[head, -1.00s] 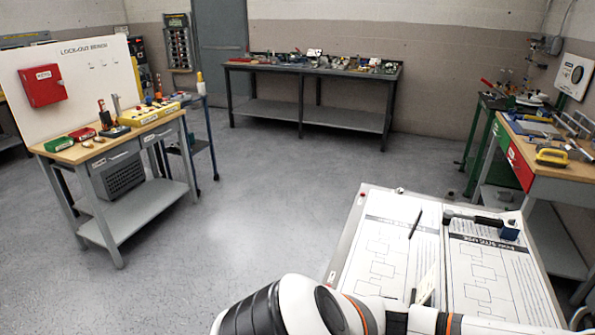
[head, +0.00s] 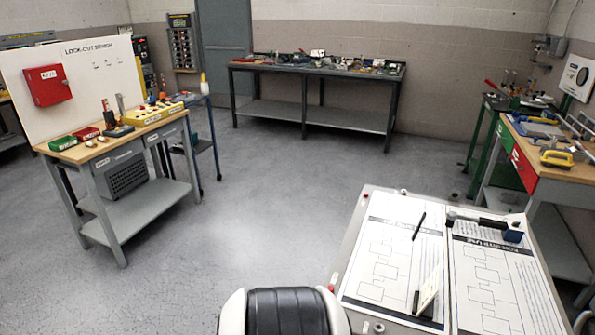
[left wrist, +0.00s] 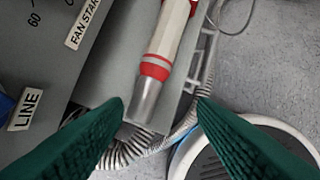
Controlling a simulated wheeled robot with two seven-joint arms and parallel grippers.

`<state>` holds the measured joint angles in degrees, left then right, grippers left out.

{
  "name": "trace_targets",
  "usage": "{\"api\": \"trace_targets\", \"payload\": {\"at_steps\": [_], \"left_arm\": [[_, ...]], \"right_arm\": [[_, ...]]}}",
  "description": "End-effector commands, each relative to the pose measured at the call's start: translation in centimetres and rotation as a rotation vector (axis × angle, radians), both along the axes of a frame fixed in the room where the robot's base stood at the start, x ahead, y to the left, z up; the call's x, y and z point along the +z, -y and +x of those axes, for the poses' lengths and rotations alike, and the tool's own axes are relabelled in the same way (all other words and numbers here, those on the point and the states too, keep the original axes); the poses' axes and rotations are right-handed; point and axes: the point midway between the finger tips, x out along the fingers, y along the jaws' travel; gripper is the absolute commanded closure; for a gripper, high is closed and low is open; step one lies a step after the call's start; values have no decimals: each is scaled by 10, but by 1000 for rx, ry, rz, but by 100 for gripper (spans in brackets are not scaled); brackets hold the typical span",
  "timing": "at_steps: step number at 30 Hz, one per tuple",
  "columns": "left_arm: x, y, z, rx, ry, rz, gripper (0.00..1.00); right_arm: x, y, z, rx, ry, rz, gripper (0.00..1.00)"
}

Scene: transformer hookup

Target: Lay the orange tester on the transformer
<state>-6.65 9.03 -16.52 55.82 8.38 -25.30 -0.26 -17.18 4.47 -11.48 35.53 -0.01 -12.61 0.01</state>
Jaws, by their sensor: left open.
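In the left wrist view my left gripper (left wrist: 160,102) is open, with its two green fingers spread apart. A white, red-banded rod with a silver-grey end (left wrist: 155,72) shows between and beyond the fingertips; I cannot tell whether it touches them. A grey panel labelled FAN and LINE (left wrist: 60,80) is beside the rod at left; I cannot tell if it is the transformer. No clearly orange tester shows in that view. In the head view a small orange upright item (head: 105,106) stands on the lock-out bench, too small to identify. My right gripper is not in view.
A board with printed sheets (head: 350,240) is close by, holding a pen, a tag and a hammer-like tool. The lock-out bench (head: 150,190), a back bench (head: 390,78) and a right bench (head: 545,188) surround open grey floor. A ribbed hose (left wrist: 130,152) runs below the rod.

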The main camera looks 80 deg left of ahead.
Motion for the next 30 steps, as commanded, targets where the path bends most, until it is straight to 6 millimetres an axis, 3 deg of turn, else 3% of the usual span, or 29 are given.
{"api": "trace_targets", "payload": {"at_steps": [1,6,9,12,16,30], "left_arm": [[-24,-5,-47,8,-61,16,48],[-67,-14,-165,10,-196,51,48],[-77,-16,-212,6,-246,60,48],[-81,-15,-239,1,-275,64,48],[-83,-16,-249,0,-285,66,48],[-82,-16,-247,0,-283,66,48]], "right_arm": [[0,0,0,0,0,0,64],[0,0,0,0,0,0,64],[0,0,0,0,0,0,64],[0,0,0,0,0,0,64],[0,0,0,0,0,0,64],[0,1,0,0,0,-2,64]]}}
